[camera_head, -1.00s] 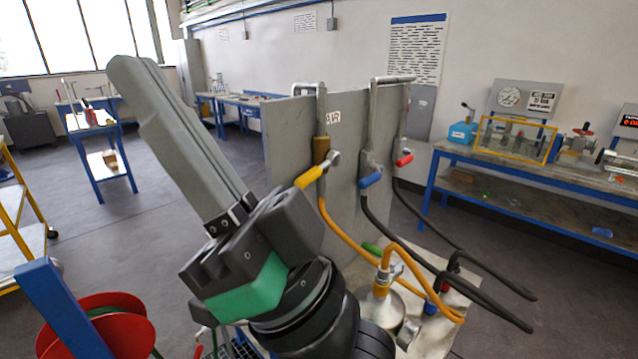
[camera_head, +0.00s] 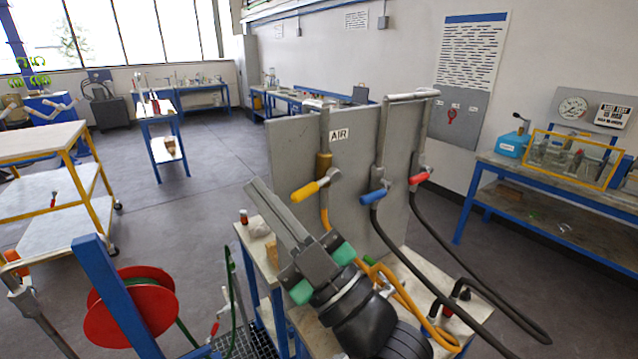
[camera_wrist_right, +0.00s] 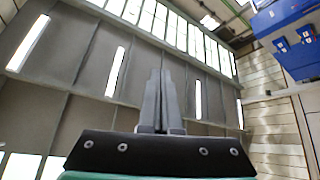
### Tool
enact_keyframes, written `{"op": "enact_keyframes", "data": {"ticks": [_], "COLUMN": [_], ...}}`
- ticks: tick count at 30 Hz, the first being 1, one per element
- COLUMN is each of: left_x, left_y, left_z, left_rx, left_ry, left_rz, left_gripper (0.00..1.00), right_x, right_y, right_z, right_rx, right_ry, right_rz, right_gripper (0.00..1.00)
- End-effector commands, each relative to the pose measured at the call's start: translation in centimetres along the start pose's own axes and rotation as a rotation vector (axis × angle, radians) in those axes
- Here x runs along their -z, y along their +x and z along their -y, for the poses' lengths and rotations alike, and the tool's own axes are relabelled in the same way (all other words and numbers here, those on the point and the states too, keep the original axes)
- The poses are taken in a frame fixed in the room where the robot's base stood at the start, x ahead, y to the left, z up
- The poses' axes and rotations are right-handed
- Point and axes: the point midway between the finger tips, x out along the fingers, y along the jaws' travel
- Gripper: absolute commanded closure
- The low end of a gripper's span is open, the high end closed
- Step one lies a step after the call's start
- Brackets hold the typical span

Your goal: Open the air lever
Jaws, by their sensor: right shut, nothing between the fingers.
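The air lever (camera_head: 306,191) is the yellow handle on the valve below the "AIR" label (camera_head: 339,134), mounted on a grey upright panel (camera_head: 292,147). It points down and to the left, tilted. My right gripper (camera_head: 252,184) is in front of the panel, left of and near the yellow lever in the picture; I cannot tell the depth between them. Its fingers are together and empty. In the right wrist view, the shut fingers (camera_wrist_right: 158,84) point at the ceiling and windows, with no lever in sight. My left gripper is not in view.
A blue lever (camera_head: 373,197) and a red lever (camera_head: 419,178) sit right of the yellow one, with black hoses (camera_head: 408,262). An orange hose (camera_head: 409,303) hangs below. A red reel (camera_head: 131,307) stands at lower left. A yellow-framed cart (camera_head: 60,200) is far left.

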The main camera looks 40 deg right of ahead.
Motion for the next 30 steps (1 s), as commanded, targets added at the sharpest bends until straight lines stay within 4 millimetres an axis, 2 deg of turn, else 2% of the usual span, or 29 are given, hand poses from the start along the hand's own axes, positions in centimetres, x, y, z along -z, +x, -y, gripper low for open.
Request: {"op": "enact_keyframes", "data": {"ticks": [1,5,9,12,15,21,26,30], "left_x": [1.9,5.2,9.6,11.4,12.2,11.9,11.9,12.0], "left_y": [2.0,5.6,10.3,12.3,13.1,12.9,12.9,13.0], "left_z": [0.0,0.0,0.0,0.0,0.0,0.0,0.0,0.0], "left_rx": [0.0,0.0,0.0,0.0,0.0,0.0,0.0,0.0], "left_ry": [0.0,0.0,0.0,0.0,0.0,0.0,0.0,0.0], "left_rz": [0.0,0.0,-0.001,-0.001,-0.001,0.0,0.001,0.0], "left_gripper": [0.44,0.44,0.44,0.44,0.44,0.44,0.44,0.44], "right_x": [-1.0,-6.0,-11.4,-13.8,-14.8,-15.5,-16.1,-17.3], "right_y": [0.9,0.9,-1.4,-3.6,-5.0,-5.6,-4.8,-2.8], "right_z": [-0.8,-2.0,-4.6,-6.2,-7.3,-7.5,-7.4,-7.3], "right_rx": [0.017,0.062,0.1,0.103,0.097,0.091,0.091,0.091], "right_ry": [-0.031,-0.1,-0.13,-0.126,-0.122,-0.121,-0.121,-0.121], "right_rz": [0.056,0.214,0.423,0.527,0.579,0.595,0.593,0.592], "right_gripper": [1.0,1.0,1.0,1.0,1.0,1.0,1.0,1.0]}}
